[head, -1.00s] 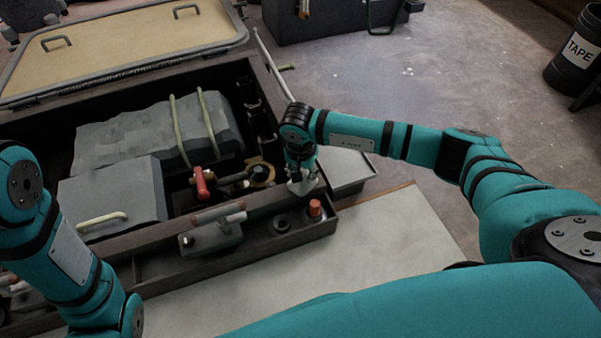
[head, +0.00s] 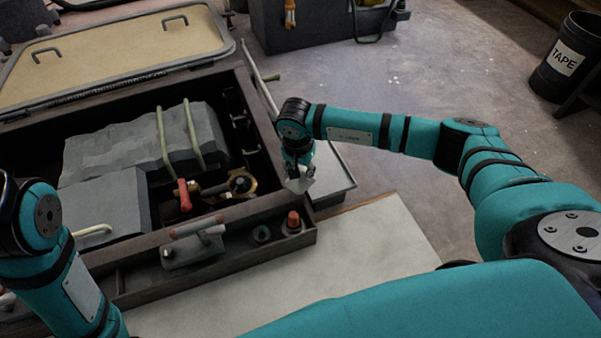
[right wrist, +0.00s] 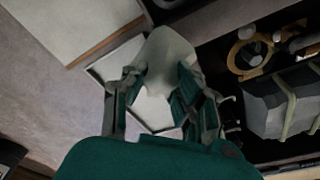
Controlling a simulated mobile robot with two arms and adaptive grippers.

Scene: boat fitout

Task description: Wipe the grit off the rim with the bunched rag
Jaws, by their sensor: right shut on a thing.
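The bunched rag (head: 299,185) is pale grey. My right gripper (head: 298,168) is shut on it, at the near right corner of the open locker's dark rim (head: 255,208). In the right wrist view the rag (right wrist: 168,58) bulges out between the fingers of my right gripper (right wrist: 155,82), with the rim (right wrist: 205,17) beside it. I cannot tell whether the rag touches the rim. I cannot make out any grit; the rag and gripper hide part of the corner. My left arm comes in at the lower left, with its gripper out of view.
Inside the locker are grey wrapped blocks (head: 145,145) and a red-handled valve (head: 184,195). A side tray in front holds a grey tool (head: 190,248) and a red-capped item (head: 293,221). A pale board (head: 370,250) lies at right. A tape bin (head: 565,60) stands far right.

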